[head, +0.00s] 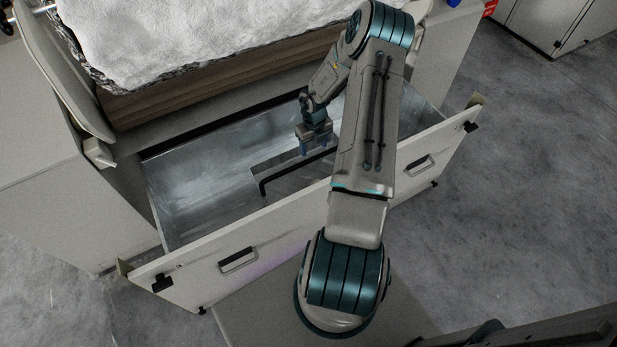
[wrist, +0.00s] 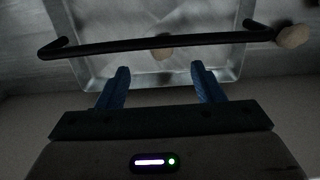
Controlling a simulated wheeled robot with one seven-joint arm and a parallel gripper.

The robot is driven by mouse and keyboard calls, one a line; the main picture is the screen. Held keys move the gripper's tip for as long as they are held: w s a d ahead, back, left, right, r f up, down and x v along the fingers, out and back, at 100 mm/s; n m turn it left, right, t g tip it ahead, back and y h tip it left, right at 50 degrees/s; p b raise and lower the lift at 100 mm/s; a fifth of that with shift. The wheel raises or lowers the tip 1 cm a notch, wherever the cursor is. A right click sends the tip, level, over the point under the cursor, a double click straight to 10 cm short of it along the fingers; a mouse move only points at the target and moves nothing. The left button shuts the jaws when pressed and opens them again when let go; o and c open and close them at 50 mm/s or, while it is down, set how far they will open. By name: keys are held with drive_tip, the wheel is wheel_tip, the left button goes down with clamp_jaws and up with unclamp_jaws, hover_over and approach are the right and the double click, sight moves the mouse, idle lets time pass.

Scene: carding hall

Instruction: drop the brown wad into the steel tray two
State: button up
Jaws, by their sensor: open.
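My gripper (head: 316,146) reaches down into the pulled-out steel drawer, and its blue fingers (wrist: 161,80) are spread apart with nothing between them. A steel tray (wrist: 232,68) with a black bar handle lies ahead of the fingers in the wrist view; part of the tray (head: 284,167) shows in the head view. A second, paler tan wad (wrist: 293,36) lies right of the tray, near the handle's end.
White fibre (head: 190,35) is heaped on the machine behind. The drawer's left part (head: 195,190) looks bare. Clear concrete floor (head: 535,160) lies to the right.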

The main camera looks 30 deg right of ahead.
wheel_tip(320, 180, up, 13)
drive_tip(key=p, duration=0.2)
drive_tip(key=shift+p, duration=0.3)
